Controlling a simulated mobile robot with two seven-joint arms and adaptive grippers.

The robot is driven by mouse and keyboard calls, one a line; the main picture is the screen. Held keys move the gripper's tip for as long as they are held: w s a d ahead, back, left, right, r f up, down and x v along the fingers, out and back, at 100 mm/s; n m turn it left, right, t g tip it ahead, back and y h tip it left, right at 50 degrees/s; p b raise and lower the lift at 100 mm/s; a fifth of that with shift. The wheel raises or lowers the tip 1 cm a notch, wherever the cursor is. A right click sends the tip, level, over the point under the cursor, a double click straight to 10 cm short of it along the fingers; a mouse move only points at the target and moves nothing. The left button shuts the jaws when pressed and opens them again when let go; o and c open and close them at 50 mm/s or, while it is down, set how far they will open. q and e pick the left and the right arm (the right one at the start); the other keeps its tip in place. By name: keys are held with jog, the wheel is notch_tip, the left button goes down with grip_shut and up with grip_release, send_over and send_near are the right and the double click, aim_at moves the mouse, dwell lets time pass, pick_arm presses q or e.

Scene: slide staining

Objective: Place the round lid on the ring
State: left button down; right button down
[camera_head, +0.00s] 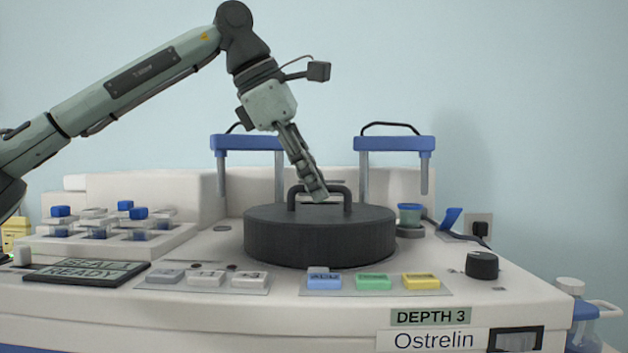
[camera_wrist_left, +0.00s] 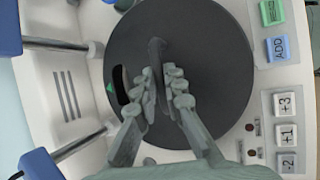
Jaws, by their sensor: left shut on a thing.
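The round lid (camera_head: 320,238) is a thick dark grey disc with an arched handle on top. It is level over the middle of the white machine's top. My left gripper (camera_head: 318,190) reaches down from the upper left and is shut on the handle. In the left wrist view the fingers of the left gripper (camera_wrist_left: 167,88) lie on both sides of the handle of the lid (camera_wrist_left: 215,60). The ring is not seen; the lid hides what is beneath it. I cannot tell whether the lid touches down or hangs slightly above. My right gripper is not in view.
Two blue-topped posts (camera_head: 388,144) stand behind the lid. A rack of blue-capped vials (camera_head: 100,240) is at the left. Coloured buttons (camera_head: 373,282) line the front, with a black knob (camera_head: 482,265) at right. A blue-topped cup (camera_head: 409,214) stands close behind right.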

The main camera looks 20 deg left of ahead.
pick_arm(q)
jog(key=c, duration=1.6)
grip_release()
jog(key=v, duration=1.2)
